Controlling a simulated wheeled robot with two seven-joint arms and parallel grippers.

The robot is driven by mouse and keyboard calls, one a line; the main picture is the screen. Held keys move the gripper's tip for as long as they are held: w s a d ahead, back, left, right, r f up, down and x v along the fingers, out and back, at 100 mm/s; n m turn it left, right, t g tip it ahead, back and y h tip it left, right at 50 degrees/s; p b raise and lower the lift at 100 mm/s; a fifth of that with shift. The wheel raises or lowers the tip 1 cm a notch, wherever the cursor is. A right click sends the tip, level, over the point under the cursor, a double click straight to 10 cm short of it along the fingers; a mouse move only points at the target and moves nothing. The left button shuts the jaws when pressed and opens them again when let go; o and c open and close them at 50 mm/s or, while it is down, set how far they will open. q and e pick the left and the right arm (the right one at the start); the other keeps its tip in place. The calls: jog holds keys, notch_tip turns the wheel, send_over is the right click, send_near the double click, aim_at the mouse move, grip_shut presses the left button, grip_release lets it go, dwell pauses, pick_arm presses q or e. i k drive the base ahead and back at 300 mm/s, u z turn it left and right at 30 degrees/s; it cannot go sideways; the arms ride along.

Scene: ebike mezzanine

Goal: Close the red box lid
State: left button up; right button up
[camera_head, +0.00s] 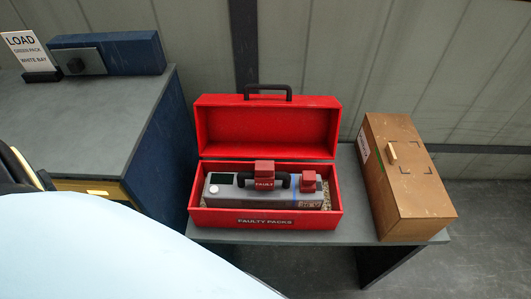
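The red box (210,217), marked "FAULTY PACKS", stands on a low grey table. Its red lid (267,128) is hinged at the back and stands open, upright, with a black handle (267,88) at its top edge. Inside the box lies a grey battery pack (225,192) with a black handle, a red tag reading "FAULT" (264,177) and a second red piece (309,182). Neither of my grippers shows in the head view, so their state is hidden.
A brown box (405,185) with a small wooden knob stands right of the red box on the grey table (330,238). A dark workbench (90,120) at left carries a blue block (130,52) and a "LOAD" sign (25,50). A wall is close behind.

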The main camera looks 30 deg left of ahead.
aim_at(289, 125)
jog(key=k, duration=0.5)
jog(key=z, duration=1.4)
jog(key=i, duration=0.85)
jog(key=u, duration=2)
